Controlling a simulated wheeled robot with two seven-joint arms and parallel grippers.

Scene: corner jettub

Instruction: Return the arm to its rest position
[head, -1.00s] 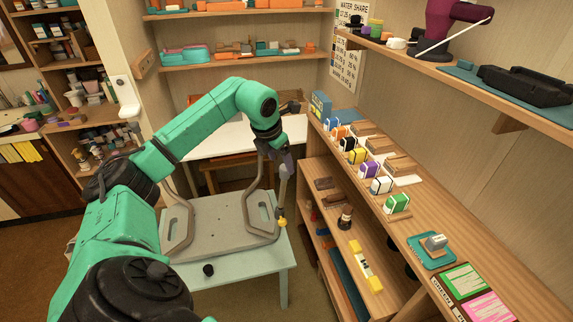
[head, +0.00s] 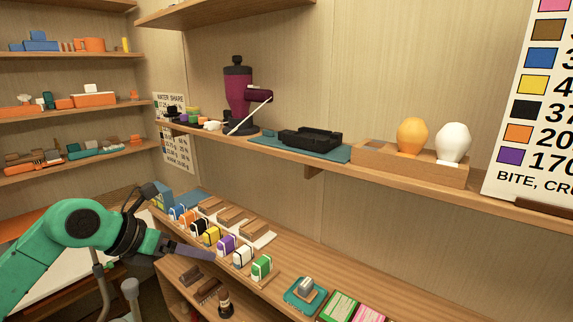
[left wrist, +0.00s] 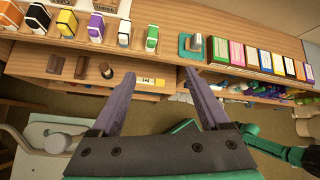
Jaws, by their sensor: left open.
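My left arm is green with dark joints and comes in from the lower left of the head view. My left gripper (head: 187,251) has grey-purple fingers pointing right, in front of the counter's row of small coloured blocks. In the left wrist view the two fingers of the left gripper (left wrist: 159,76) are spread well apart, with nothing between them. Part of a green and dark arm shows at the right edge of that view, but no right gripper can be made out. The head view shows only the left arm.
The wooden counter (head: 330,262) holds coloured blocks (head: 226,245) and a teal tray (head: 305,292). Below is an open shelf with a small brown bottle (head: 225,302). A wall shelf (head: 335,163) above carries a purple machine (head: 238,95), a black tray and two egg-shaped bulbs.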

